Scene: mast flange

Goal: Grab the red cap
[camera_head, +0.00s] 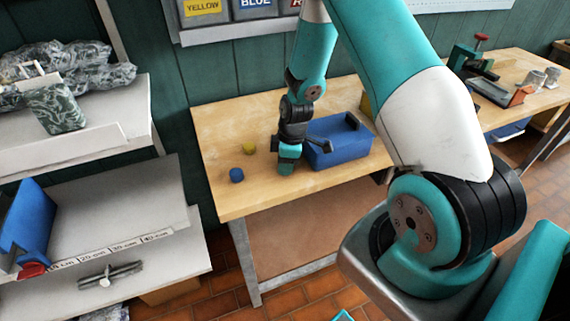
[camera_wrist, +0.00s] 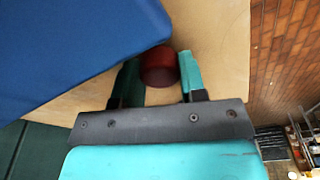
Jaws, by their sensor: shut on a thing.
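The red cap (camera_wrist: 159,67) sits between the two fingers of my gripper (camera_wrist: 160,75) in the wrist view, with both fingers against its sides. The cap is just above or on the wooden table top; I cannot tell which. In the head view my gripper (camera_head: 287,165) points down at the table, just left of the blue box, and the red cap is hidden there. A blue cap (camera_head: 237,175) and a yellow cap (camera_head: 249,148) lie on the table to the left of my gripper.
The blue box (camera_head: 340,147) stands close beside my gripper and also fills the upper left of the wrist view (camera_wrist: 70,45). The wooden table (camera_head: 225,120) is clear at its left and front. Grey shelves (camera_head: 110,200) stand at the left. A second workbench (camera_head: 520,68) stands at the right.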

